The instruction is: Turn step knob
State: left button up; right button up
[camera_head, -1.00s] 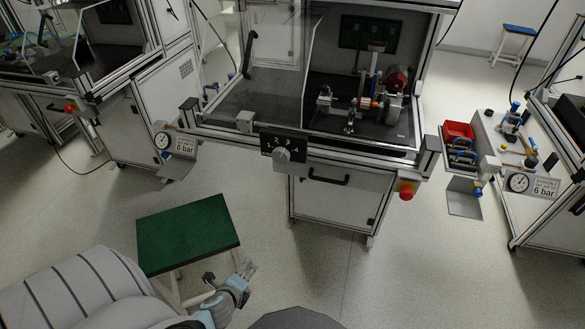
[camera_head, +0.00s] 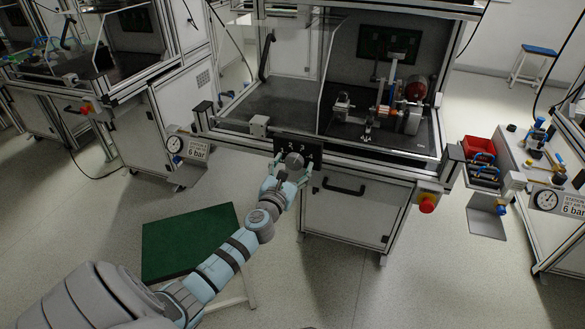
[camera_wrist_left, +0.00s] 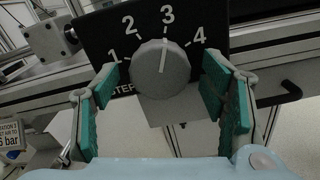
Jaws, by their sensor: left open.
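The step knob (camera_wrist_left: 160,69) is a grey round dial on a black plate (camera_wrist_left: 222,45) marked 1 to 4 in the left wrist view. Its white pointer line points near the 3. In the head view the knob (camera_head: 294,160) sits on the front edge of the middle station. My left gripper (camera_head: 288,177) is open in front of the knob. In the left wrist view its green-padded fingers (camera_wrist_left: 162,90) stand on either side of the knob, with a visible gap on the right; whether the left finger touches it I cannot tell. My right gripper is not seen.
The middle station's black worktop (camera_head: 275,106) is above the knob. A cabinet handle (camera_head: 344,187) and a red stop button (camera_head: 427,203) are to the right. A pressure gauge (camera_head: 175,144) is to the left. A green-topped stool (camera_head: 188,242) stands below on the floor.

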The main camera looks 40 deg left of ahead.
pick_arm(q)
jog(key=shift+w, duration=0.15)
jog(key=c, duration=1.1)
jog(key=shift+c, duration=0.2)
